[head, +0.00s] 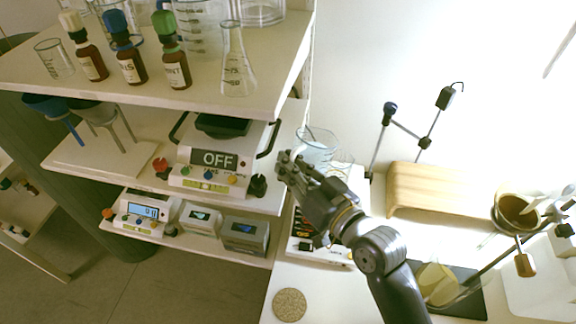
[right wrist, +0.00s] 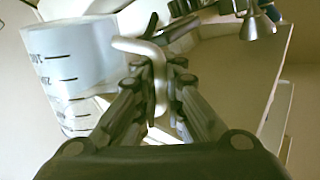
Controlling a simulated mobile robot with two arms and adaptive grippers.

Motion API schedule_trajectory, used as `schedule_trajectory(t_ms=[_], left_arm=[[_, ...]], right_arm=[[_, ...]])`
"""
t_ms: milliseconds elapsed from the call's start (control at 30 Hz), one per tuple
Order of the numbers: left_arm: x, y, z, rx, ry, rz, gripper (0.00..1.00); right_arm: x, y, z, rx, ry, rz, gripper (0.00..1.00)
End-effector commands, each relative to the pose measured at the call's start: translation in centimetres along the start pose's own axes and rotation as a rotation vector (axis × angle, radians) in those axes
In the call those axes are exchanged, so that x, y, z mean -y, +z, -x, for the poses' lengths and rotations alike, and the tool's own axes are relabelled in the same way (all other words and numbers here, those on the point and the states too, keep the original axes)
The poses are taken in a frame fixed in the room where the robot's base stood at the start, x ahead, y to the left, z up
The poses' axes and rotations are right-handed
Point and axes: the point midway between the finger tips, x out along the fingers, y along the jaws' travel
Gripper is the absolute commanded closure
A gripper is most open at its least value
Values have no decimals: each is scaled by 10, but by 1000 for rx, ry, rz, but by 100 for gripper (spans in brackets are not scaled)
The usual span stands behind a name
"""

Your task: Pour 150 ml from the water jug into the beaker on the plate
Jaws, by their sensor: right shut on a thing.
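The water jug (head: 318,143) is clear with a pale blue tint, at the middle of the head view. My right gripper (head: 297,166) is beside it. In the right wrist view the jug (right wrist: 72,52) shows dark scale marks, and its pale handle (right wrist: 158,75) is between the closed fingers of my right gripper (right wrist: 158,92). A clear glass vessel (head: 342,166), likely the beaker, shows partly behind my arm. Below it is a white plate device (head: 335,257) with dark controls, mostly covered by my arm. My left gripper is not in view.
Shelves at left hold brown dropper bottles (head: 129,66), a conical flask (head: 237,75) and a scale reading OFF (head: 207,158). A wooden block (head: 435,191) and a clamp stand are at right. A round cork mat (head: 289,304) lies on the white bench at front.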

Motion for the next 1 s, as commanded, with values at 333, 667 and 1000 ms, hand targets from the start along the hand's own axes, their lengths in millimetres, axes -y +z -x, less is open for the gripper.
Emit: schedule_trajectory(t_ms=[333,667,1000], left_arm=[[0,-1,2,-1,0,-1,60],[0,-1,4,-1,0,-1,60],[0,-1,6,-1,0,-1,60]], right_arm=[[-4,-6,-1,3,0,-40,100],[-7,-9,-2,12,-1,-78,100],[-11,-12,-2,21,-1,-120,100]])
